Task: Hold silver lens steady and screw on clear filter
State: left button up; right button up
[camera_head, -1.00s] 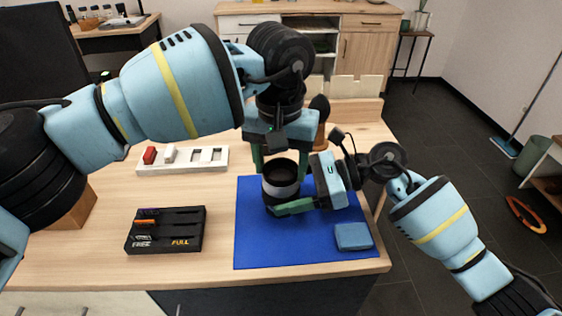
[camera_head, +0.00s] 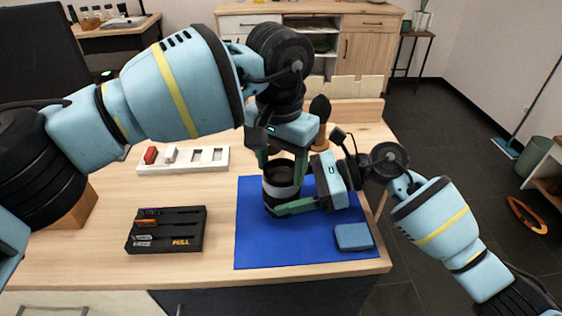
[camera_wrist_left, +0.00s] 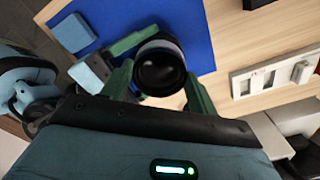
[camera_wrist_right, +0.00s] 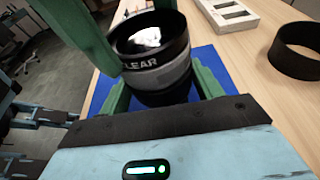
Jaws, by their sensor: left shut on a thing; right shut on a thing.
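The silver lens (camera_head: 281,191) stands upright over the blue mat (camera_head: 260,240). My right gripper (camera_head: 284,204) is shut on it from the right, with a green finger along the near side. The black-rimmed clear filter (camera_wrist_right: 150,50), lettered "LEAR" where visible, sits on the lens top in the right wrist view, and the silver band (camera_wrist_right: 168,78) shows below. My left gripper (camera_head: 281,170) is shut on the filter from above. In the left wrist view the dark glass (camera_wrist_left: 158,72) lies between its fingers. I cannot tell how far the threads engage.
A blue cloth (camera_head: 353,236) lies at the mat's near right. A brush (camera_head: 319,110) stands behind. A loose black ring (camera_wrist_right: 297,50) lies on the table in the right wrist view.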

pick_arm(q)
jog(key=shift+f, duration=0.25)
jog(key=shift+m, duration=1.5)
jog(key=o, duration=1)
jog(key=shift+r, duration=0.15)
jog(key=shift+a, duration=0.1)
jog(key=shift+r+n, duration=0.1)
jog(key=shift+n, duration=1.5)
